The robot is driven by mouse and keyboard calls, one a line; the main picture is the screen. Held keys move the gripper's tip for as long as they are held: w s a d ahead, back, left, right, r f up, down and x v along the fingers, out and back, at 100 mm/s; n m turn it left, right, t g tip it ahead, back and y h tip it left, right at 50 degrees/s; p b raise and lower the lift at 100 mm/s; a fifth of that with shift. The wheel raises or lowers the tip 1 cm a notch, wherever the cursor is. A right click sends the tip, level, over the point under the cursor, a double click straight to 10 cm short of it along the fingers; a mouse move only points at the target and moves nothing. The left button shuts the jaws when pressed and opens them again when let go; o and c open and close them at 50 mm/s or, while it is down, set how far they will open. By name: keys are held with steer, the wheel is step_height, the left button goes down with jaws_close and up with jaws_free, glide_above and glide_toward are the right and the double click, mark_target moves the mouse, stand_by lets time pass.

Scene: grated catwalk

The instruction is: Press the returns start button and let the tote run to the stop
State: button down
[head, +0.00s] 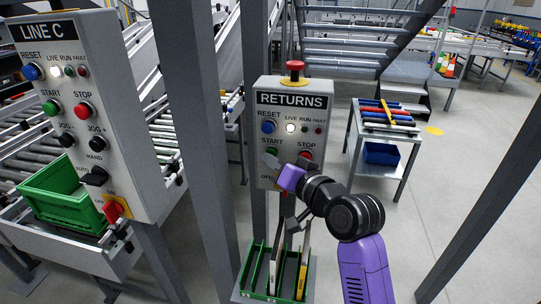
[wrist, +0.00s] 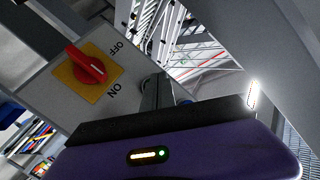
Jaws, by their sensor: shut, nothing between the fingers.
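The grey RETURNS panel (head: 265,118) stands mid-view in the head view, with a blue RESET button (head: 268,127), a lit white LIVE lamp (head: 290,128), a RUN lamp that looks dark, and a red STOP button (head: 306,155). The green START button (head: 272,150) is partly hidden by my gripper (head: 270,160). My gripper is shut and empty, its tip at or just below START; I cannot tell whether it touches. In the wrist view the purple gripper body fills the bottom, beside a red rotary switch (wrist: 86,66). A green tote (head: 52,190) sits on the left conveyor.
A LINE C panel (head: 120,120) with similar buttons stands at left. A red mushroom button (head: 295,66) tops the RETURNS panel. Grey posts (head: 190,130) flank the panel. A green divided crate (head: 246,268) stands below. A small table (head: 402,134) is at right, with open floor nearby.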

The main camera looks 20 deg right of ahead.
steer(key=shift+w+d, duration=0.3)
steer(key=shift+w, duration=0.05)
stand_by(0.7)
steer(key=shift+s, duration=0.1)
steer(key=shift+s+a+p, duration=0.4)
steer(key=shift+s+a, duration=0.3)
steer(key=shift+s, duration=0.2)
